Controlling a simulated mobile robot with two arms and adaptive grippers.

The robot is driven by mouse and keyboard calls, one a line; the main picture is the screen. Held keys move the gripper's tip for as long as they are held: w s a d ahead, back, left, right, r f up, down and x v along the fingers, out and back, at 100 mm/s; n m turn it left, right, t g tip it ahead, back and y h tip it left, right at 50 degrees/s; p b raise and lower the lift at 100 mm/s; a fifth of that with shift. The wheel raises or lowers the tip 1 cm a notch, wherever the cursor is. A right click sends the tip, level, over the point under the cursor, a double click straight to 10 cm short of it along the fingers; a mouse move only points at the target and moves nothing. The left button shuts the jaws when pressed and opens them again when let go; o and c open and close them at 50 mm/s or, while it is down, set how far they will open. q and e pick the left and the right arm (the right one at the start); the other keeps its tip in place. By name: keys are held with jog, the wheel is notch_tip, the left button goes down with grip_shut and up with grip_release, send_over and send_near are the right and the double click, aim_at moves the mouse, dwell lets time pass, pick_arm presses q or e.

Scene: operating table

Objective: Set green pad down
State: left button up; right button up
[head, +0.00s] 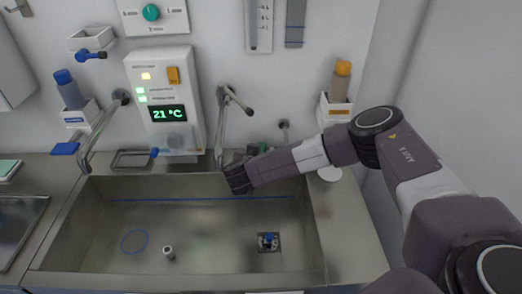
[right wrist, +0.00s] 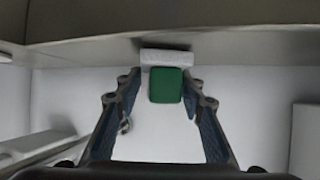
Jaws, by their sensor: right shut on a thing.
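My right gripper (head: 238,178) reaches in from the right over the back edge of the metal sink (head: 205,262), close to the wall tap. In the right wrist view the green pad (right wrist: 166,87) is between the two fingers of my right gripper (right wrist: 161,86), which is shut on it. A pale block (right wrist: 167,57) shows directly beyond the pad; I cannot tell if it is part of it. My left gripper is not in view.
A tap (head: 228,125) stands behind the gripper, another (head: 100,130) at the left. A drain with a blue top (head: 268,241) and a small metal cylinder (head: 169,253) are in the sink. Bottles in wall holders flank the panel (head: 165,95). The right counter (head: 345,235) is mostly clear.

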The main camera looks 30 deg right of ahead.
jog(key=shift+f, duration=0.2)
jog(key=o, duration=1.2)
jog(key=shift+c, duration=0.2)
jog(key=shift+r, duration=0.1)
jog(key=shift+r, duration=0.2)
jog(key=shift+s+a, duration=0.2)
jog(key=shift+s, duration=0.05)
jog(key=b+v, duration=0.1)
jog(key=v, duration=0.6)
jog(key=shift+b, duration=0.35)
jog(key=shift+d, duration=0.1)
